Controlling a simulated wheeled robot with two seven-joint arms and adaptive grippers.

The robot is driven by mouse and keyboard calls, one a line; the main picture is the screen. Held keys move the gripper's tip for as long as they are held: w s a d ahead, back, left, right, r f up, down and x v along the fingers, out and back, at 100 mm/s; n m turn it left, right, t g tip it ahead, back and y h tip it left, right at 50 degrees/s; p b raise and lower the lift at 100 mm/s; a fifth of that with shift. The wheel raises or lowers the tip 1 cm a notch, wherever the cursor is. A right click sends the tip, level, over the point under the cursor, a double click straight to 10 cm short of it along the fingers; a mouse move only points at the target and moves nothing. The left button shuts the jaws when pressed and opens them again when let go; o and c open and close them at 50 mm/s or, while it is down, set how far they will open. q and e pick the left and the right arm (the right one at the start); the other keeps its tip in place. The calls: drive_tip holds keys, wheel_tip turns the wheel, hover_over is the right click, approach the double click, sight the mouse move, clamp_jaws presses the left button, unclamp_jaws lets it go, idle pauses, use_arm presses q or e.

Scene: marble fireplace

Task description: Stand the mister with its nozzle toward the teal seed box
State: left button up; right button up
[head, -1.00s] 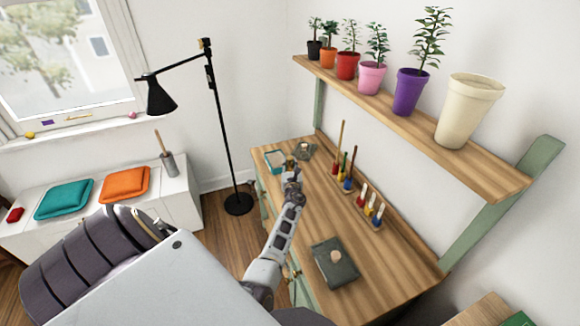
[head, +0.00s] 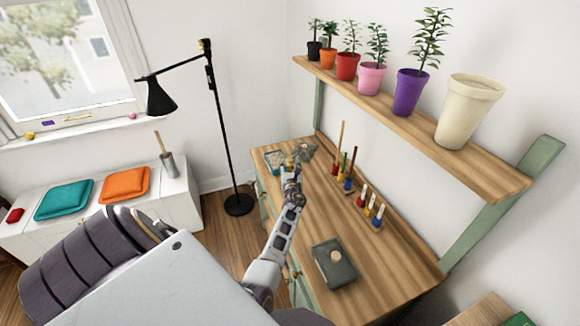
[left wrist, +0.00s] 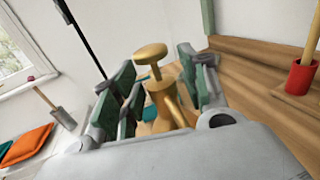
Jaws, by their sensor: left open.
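The mister is brass-coloured, with a round plunger top. In the left wrist view, the mister (left wrist: 168,104) stands roughly upright between my open left gripper's green-padded fingers (left wrist: 157,72). I cannot tell whether either finger touches it. In the head view my left gripper (head: 291,172) is over the far end of the wooden bench and hides most of the mister. The teal seed box (head: 274,162) is just left of the gripper there. A bit of teal shows behind the mister in the left wrist view. The nozzle's direction is not clear. My right gripper is not in view.
A dark tray (head: 305,152) lies close behind the gripper. Coloured pots with sticks (head: 348,176) line the bench's wall side. A shelf (head: 420,120) with potted plants hangs above. The bench middle is clear.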

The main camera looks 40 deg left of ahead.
use_arm(q)
drive_tip(key=p+v, duration=0.4)
drive_tip(key=v, duration=0.8)
drive_tip(key=shift+r, duration=0.15)
idle(0.6)
idle(0.4)
